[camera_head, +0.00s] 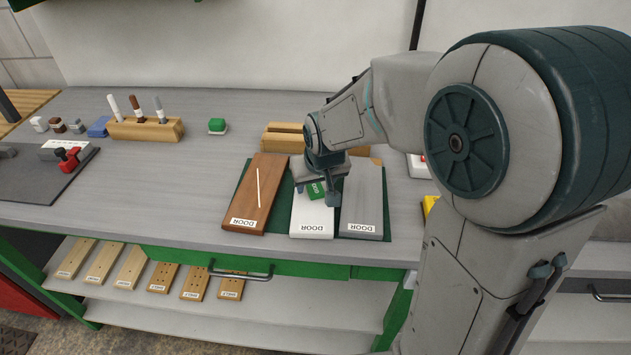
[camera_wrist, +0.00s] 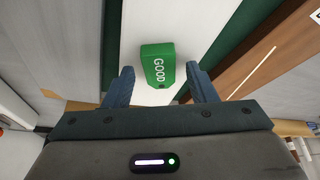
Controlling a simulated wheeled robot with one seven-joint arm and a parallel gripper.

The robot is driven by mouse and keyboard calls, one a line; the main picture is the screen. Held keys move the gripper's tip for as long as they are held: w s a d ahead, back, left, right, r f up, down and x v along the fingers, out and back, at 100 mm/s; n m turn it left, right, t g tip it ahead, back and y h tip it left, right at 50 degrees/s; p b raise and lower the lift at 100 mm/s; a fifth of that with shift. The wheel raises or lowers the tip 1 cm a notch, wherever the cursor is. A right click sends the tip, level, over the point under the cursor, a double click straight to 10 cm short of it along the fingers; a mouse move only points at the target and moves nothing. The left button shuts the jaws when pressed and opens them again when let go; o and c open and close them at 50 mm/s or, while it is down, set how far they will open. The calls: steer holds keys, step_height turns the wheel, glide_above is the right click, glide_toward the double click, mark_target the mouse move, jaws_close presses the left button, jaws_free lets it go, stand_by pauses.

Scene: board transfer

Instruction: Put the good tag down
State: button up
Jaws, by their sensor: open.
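The good tag (camera_wrist: 158,66) is a small green block with white lettering reading GOOD. It lies on the white door board (camera_head: 312,222), and in the head view the tag (camera_head: 316,190) shows just under my gripper. My gripper (camera_wrist: 162,88) is open, with one finger on each side of the tag and visible gaps between. In the head view my gripper (camera_head: 328,192) is over the middle of the white board, and partly hides it.
A brown door board (camera_head: 248,205) with a thin pale stick lies to the left, and a grey door board (camera_head: 362,205) to the right, on a green mat. A wooden block (camera_head: 283,138) stands behind. A marker holder (camera_head: 146,130) and green item (camera_head: 217,125) stand further left. The bench between is clear.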

steer(key=a+v, duration=0.1)
steer(key=v, duration=1)
steer(key=s+d+f+m+g, duration=0.1)
steer(key=s+d+f, duration=0.1)
steer(key=s+d, duration=0.3)
steer(key=s+d+f+m, duration=0.1)
steer(key=s+d+f, duration=0.1)
steer(key=s+d, duration=0.3)
steer(key=s, duration=0.4)
steer(key=shift+s+m+g+h, duration=0.3)
steer(key=shift+g+h, duration=0.1)
